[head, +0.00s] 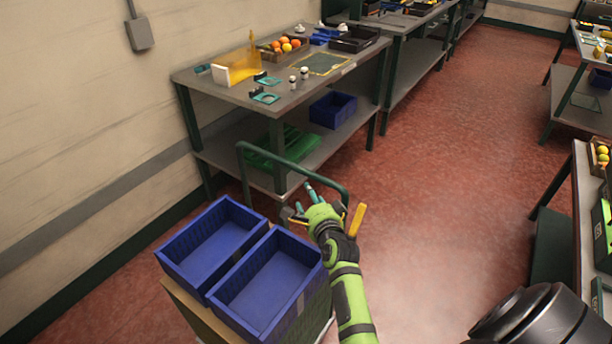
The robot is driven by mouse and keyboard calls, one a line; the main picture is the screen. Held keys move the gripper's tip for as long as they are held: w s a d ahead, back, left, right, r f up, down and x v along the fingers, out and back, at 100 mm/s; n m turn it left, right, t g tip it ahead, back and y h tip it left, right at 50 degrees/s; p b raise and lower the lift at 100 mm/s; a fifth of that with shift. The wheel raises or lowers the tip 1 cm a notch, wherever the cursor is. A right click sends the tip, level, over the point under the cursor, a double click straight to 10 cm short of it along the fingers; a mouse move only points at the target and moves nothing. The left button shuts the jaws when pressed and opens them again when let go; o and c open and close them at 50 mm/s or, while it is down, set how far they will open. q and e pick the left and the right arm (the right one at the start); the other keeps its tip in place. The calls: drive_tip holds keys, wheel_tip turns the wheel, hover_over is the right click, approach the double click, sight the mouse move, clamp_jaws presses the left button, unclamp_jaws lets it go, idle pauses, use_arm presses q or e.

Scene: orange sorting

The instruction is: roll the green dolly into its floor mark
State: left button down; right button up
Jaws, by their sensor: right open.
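The green dolly shows by its dark green push handle (288,163), a bent tube standing behind two blue crates. Its base and wheels are hidden below the load. My right gripper (305,198) is open, at the right side of the handle, with teal fingertips close to the tube. I cannot tell whether they touch it. My left gripper is out of view. No floor mark can be made out on the visible red floor.
The blue crates (188,288) look empty. A grey workbench (217,94) with oranges, small tools and a lower shelf stands beyond the handle by the wall. More benches line the right (580,190). The red floor (455,165) between them is open.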

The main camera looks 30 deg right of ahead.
sight(309, 176)
drive_tip(key=w+d+m+b, duration=0.1)
drive_tip(key=w, duration=0.1)
drive_tip(key=w+d+m+h+b, duration=0.1)
drive_tip(key=w+d+b, duration=0.1)
drive_tip(key=w, duration=0.1)
drive_tip(key=w+d+m+b, duration=0.1)
drive_tip(key=w+b, duration=0.1)
drive_tip(key=shift+w+d+m+h, duration=0.15)
drive_tip(key=shift+w+m+h, duration=0.1)
drive_tip(key=shift+m+h, duration=0.05)
drive_tip(key=shift+w+d+r, duration=0.15)
drive_tip(key=shift+w, duration=0.15)
drive_tip(key=shift+r, duration=0.1)
clamp_jaws()
